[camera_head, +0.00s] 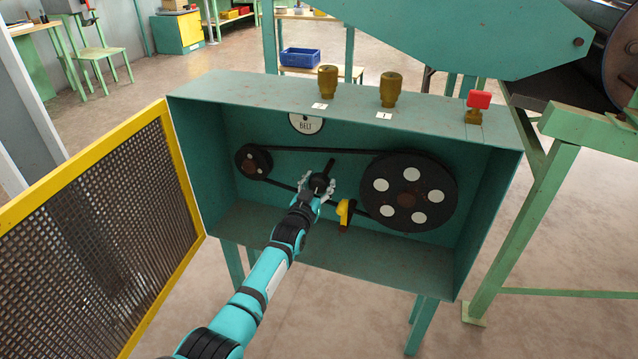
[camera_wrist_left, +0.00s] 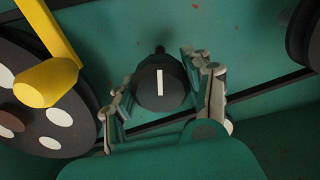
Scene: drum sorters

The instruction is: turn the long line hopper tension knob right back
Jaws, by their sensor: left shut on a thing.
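The tension knob (camera_head: 320,183) is black and sits between the two belt wheels inside the open green box. In the left wrist view the knob (camera_wrist_left: 161,90) shows a white line on its face, standing upright in the picture, and a dark stub beyond it. My left gripper (camera_head: 319,188) reaches into the box and is shut on the knob. In the left wrist view its fingers (camera_wrist_left: 162,95) lie on either side of the knob. The head view hides part of the knob behind the gripper. My right gripper is not in view.
A yellow handle (camera_head: 345,212) is just right of the gripper. A large wheel (camera_head: 408,192), a small wheel (camera_head: 253,162) and a belt (camera_head: 310,150) lie close by. The yellow-framed mesh door (camera_head: 185,185) stands open at left. Brass knobs (camera_head: 390,90) and a red switch (camera_head: 479,99) top the box.

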